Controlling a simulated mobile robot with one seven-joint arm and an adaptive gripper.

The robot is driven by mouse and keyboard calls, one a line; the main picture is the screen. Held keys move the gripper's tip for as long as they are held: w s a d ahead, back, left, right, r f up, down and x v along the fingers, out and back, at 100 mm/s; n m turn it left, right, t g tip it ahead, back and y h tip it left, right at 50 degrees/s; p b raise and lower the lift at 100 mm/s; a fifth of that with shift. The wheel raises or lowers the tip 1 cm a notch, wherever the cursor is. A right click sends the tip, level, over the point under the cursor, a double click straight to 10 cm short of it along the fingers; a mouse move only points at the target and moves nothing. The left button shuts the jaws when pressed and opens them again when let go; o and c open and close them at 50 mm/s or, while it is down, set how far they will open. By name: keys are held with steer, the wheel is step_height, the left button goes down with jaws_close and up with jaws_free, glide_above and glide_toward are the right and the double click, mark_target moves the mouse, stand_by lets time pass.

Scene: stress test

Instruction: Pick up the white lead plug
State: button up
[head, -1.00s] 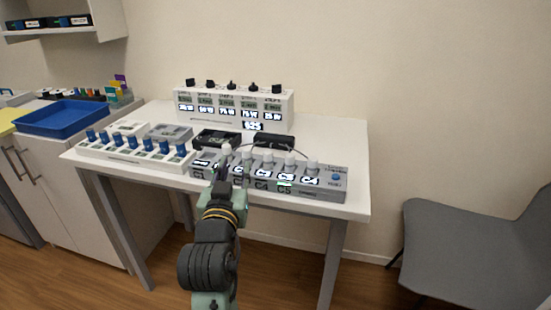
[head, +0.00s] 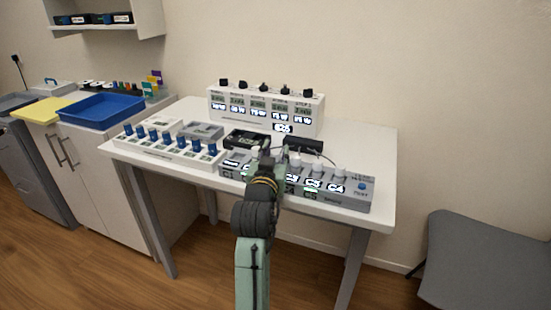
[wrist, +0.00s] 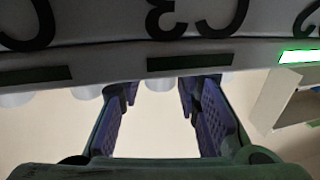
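Several white plugs stand in a row on a grey test box; three show clearly in the head view, a left one (head: 295,159), a middle one (head: 317,166) and a right one (head: 340,171). I cannot tell which is the lead plug. My gripper (head: 266,158) is at the left part of the grey box (head: 354,204) and hides plugs there. In the wrist view my gripper (wrist: 158,92) is open, and a pale plug end (wrist: 160,84) shows between its fingertips. I cannot tell whether they touch it. The labelled box face (wrist: 110,28) fills the top.
A box with blue knobs (head: 165,150) stands left of the grey box. A white box with black knobs (head: 310,113) stands behind. Black devices (head: 247,139) lie between. A blue tray (head: 102,109) is on the left counter. A grey chair (head: 475,265) is at right.

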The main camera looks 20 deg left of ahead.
steer(key=shift+c, duration=0.5)
jaws_close()
